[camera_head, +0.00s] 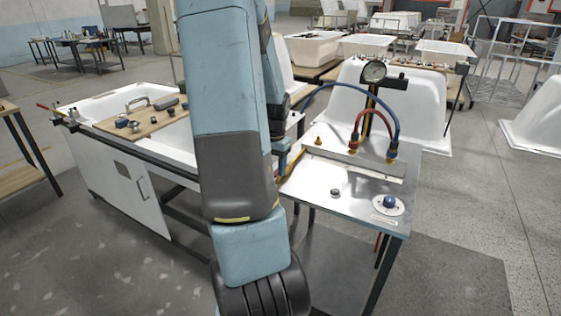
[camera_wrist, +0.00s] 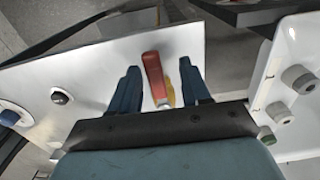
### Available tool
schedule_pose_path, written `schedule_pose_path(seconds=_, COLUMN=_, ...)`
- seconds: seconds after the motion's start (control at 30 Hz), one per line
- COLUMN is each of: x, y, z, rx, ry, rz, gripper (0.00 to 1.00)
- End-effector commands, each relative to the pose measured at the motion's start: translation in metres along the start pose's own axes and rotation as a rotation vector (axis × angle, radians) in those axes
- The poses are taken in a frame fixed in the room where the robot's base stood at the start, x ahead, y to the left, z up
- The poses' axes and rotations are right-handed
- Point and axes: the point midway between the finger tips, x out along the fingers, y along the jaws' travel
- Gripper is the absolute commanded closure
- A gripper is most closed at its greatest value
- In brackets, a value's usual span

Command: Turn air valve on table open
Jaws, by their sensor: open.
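The air valve's red lever handle (camera_wrist: 153,72) shows in the wrist view, with a yellow part beside its lower end. My gripper (camera_wrist: 158,65) is open, with one blue finger on each side of the handle. Gaps show between the handle and both fingers. The metal-topped table (camera_head: 355,185) stands right of my arm in the head view; its top also shows in the wrist view (camera_wrist: 90,70). In the head view my arm hides most of my gripper, and I cannot clearly make out the valve.
The table carries a pressure gauge (camera_head: 374,71) on a post, red and blue hoses (camera_head: 397,110), a black knob (camera_head: 336,192) and a blue knob (camera_head: 389,202). A white tub (camera_head: 100,105) with a wooden board lies left. Open floor (camera_head: 450,230) is at right.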

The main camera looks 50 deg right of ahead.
Motion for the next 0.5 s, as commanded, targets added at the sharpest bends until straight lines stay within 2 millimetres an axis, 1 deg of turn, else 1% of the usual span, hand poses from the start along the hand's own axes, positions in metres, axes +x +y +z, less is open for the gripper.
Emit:
schedule_pose_path(seconds=0.17, x=-0.02, y=-0.001, z=-0.001, rx=-0.002, ry=0.003, rz=-0.003, gripper=0.53)
schedule_pose_path(seconds=0.5, x=-0.087, y=-0.004, z=-0.001, rx=-0.002, ry=0.005, rz=-0.004, gripper=0.53)
